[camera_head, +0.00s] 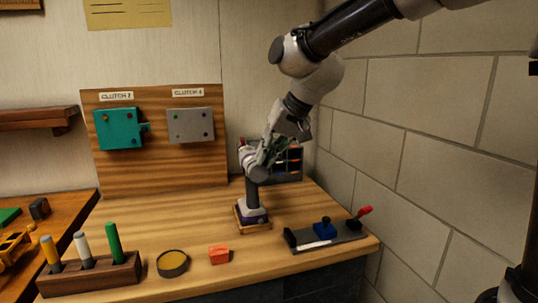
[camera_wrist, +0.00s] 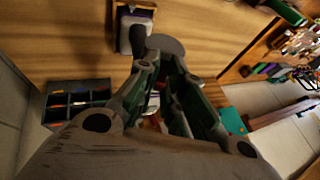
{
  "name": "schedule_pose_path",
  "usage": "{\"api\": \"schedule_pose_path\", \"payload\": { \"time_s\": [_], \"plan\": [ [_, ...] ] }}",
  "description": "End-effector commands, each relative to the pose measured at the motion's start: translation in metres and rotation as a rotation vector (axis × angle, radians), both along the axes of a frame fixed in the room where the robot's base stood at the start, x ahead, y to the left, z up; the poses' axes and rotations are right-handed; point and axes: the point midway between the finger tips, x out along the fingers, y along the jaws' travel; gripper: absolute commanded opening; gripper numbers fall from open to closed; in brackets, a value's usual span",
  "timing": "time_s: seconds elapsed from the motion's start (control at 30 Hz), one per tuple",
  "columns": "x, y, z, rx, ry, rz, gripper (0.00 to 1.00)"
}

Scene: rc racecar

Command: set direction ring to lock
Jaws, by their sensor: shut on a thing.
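An upright tool (camera_head: 252,194) with a dark handle and a white and purple foot stands in a small wooden holder (camera_head: 254,225) on the bench. Its grey head is partly covered by my gripper (camera_head: 262,158). In the wrist view its dark handle (camera_wrist: 136,42) lies beyond the fingertips, with a grey round part beside it. My gripper (camera_wrist: 162,62) is at the tool's head and shut on it. No separate direction ring or lock mark can be made out; the fingers hide that part.
A dark divided organiser (camera_head: 286,165) stands close behind the gripper. A grey fixture (camera_head: 325,235) with a blue block and red handle is at right. A red block (camera_head: 219,255), a round tin (camera_head: 172,263) and a marker rack (camera_head: 90,275) line the front. A block wall bounds the right.

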Motion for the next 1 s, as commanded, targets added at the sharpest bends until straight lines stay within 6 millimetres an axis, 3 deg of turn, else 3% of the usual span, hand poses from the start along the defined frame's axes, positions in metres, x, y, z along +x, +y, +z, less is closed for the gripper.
{"api": "schedule_pose_path", "payload": {
  "time_s": [0.5,1.0],
  "plan": [
    [-0.005,0.019,0.005,-0.31,-0.091,0.003,0.0],
    [-0.006,0.021,0.005,-0.386,-0.112,0.0,0.0]
  ]
}}
